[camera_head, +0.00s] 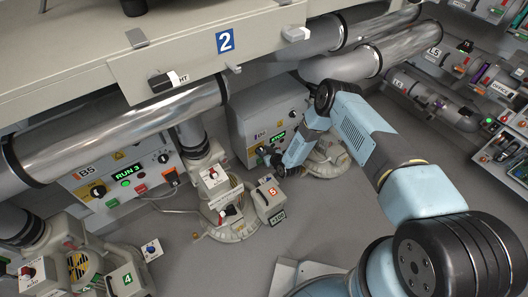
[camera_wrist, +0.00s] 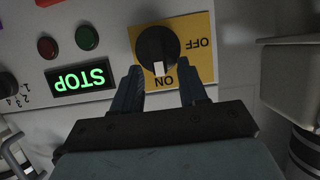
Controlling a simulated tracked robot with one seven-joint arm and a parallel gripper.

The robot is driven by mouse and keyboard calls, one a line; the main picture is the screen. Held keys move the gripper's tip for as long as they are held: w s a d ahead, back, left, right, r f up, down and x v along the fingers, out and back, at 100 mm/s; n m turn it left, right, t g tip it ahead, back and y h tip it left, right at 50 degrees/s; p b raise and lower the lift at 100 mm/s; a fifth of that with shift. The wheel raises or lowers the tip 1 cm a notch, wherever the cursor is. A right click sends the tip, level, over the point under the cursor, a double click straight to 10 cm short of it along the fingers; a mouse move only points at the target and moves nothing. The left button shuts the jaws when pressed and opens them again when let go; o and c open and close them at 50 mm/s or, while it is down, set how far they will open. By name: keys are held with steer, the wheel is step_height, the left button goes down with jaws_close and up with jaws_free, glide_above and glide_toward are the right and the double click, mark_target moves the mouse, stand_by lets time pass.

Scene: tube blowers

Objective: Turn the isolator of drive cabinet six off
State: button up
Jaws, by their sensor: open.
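The isolator is a black rotary knob (camera_wrist: 157,50) on a yellow plate (camera_wrist: 203,50) in the wrist view, which shows the panel upside down. Its white mark points to ON; OFF is printed to the side. My gripper (camera_wrist: 161,84) is open, its two fingers at the panel on either side of the knob's ON end. Contact with the knob cannot be told. In the head view, the grey drive cabinet (camera_head: 248,118) stands at centre with my gripper (camera_head: 277,163) at its lower front. The isolator is not clear there, and the cabinet's small label is hard to read.
A green STOP display (camera_wrist: 82,78) and red and green buttons sit beside the isolator. Large pipes (camera_head: 120,125) run above.

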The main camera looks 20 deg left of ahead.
steer(key=shift+c, duration=0.3)
jaws_close()
steer(key=shift+s+a, duration=0.1)
steer(key=shift+s+a+f+n+t+h, duration=0.35)
steer(key=shift+n+t, duration=0.5)
steer(key=shift+n, duration=0.5)
steer(key=shift+s+a+f+n+t+h, duration=0.25)
steer(key=shift+s+n+t+h, duration=0.2)
steer(key=shift+n+t, duration=0.65)
steer(key=shift+s+a+f+n+t+h, duration=0.25)
steer(key=shift+s+a+n+t+h, duration=0.25)
steer(key=shift+n, duration=1.15)
steer(key=shift+o, duration=0.2)
jaws_free()
steer(key=shift+w+d, duration=0.1)
steer(key=shift+w, duration=0.05)
